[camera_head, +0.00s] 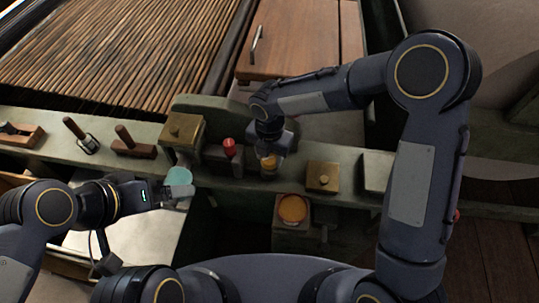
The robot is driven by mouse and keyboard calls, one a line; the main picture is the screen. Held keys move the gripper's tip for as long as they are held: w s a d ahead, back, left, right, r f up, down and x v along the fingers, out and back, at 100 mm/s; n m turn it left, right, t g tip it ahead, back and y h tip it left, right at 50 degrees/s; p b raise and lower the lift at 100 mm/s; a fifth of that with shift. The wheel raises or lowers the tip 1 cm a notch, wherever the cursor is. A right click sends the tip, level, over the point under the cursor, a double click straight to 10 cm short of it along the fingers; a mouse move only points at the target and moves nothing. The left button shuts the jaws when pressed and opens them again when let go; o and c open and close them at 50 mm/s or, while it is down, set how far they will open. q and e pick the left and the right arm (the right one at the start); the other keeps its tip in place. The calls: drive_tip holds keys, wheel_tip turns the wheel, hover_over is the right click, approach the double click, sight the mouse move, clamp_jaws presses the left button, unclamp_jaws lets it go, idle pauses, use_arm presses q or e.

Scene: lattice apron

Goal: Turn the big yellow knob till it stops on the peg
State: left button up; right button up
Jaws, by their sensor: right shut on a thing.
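My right gripper (270,151) reaches down from above at the green ledge and is shut on a yellow knob (268,164). The gripper covers part of this knob, and I cannot make out a peg beside it. A wider orange-yellow round piece (293,209) sits on a block in front of the ledge, apart from the gripper. My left gripper (180,191) is at the lower left, beside a teal round piece (179,175). I cannot tell whether its fingers are open or whether they touch the teal piece.
A red knob (229,147) stands just left of my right gripper. Brass-topped boxes stand on either side, one at the left (183,130) and one at the right (322,176). A slatted wooden surface (110,50) fills the back left.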

sight(269, 158)
drive_tip(key=m+b, duration=0.1)
drive_tip(key=m, duration=0.6)
drive_tip(key=shift+b, duration=0.3)
drive_tip(key=m+b, duration=0.1)
drive_tip(key=m, duration=0.5)
drive_tip(key=shift+m, duration=0.4)
drive_tip(key=m+b, duration=0.1)
drive_tip(key=m, duration=0.3)
drive_tip(key=shift+m, duration=2.1)
drive_tip(key=o, duration=1)
drive_tip(key=shift+r, duration=0.1)
wheel_tip(269, 158, up, 8)
drive_tip(key=shift+f, duration=0.15)
